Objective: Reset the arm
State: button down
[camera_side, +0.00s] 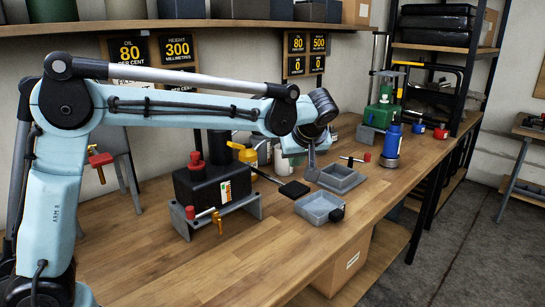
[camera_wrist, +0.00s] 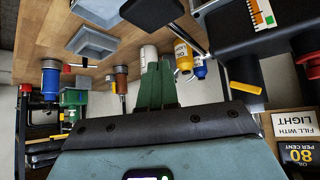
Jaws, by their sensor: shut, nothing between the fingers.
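My gripper shows in the wrist view (camera_wrist: 158,70) with its two green fingers together and nothing between them. A white cylinder (camera_wrist: 149,55) shows right by the fingertips there, and I cannot tell how far beyond them it is. In the side view my light blue arm reaches across above the bench, with its wrist past the black tank (camera_side: 215,180). The fingers are mostly hidden behind the wrist there. The task names no other object.
Two grey trays (camera_side: 320,207) (camera_side: 342,178) lie on the wooden bench (camera_side: 210,262). The front of the bench is clear.

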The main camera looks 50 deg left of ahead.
jog(key=shift+r, duration=0.55)
jog(key=shift+s+a+m, duration=0.2)
jog(key=shift+s+m, duration=0.1)
jog(key=shift+s, duration=0.25)
jog(key=s+f+m+t+h, duration=0.1)
jog(key=s+f+m+h, duration=0.1)
jog(key=s+m, duration=0.2)
jog(key=s+f+m+t+h, duration=0.1)
jog(key=s+f+m+h, duration=0.1)
jog(key=s, duration=0.7)
jog(key=s+d+f+m+h, duration=0.1)
jog(key=s+f+m+h, duration=0.2)
jog(key=s+m, duration=0.2)
jog(key=shift+s+f+m+t, duration=0.3)
jog(key=shift+s+f+t, duration=0.1)
jog(key=shift+s, duration=0.55)
jog(key=shift+d, duration=0.1)
